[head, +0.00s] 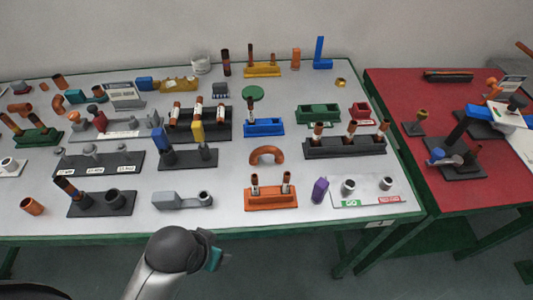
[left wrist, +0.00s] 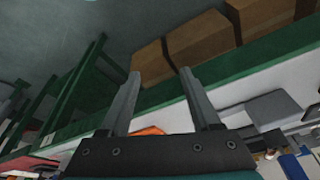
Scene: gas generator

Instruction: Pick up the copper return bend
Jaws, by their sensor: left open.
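The copper return bend (head: 267,155), a U-shaped brown-orange tube, lies on the white table between the blue holder and the orange rack, its curve toward the back. My left gripper (head: 217,257) is in front of the table's front edge, apart from the bend and to its lower left in the head view. In the left wrist view its two fingers (left wrist: 158,95) are spread with nothing between them. An orange patch (left wrist: 150,130) shows behind the gripper base there; I cannot tell what it is. My right gripper is not in view.
The orange rack (head: 271,200) with two tubes stands in front of the bend, the blue holder (head: 263,128) behind it. A purple block (head: 319,190) stands to the right. A grey block piece (head: 180,200) lies front left. Brown boxes (left wrist: 200,45) show beneath the table.

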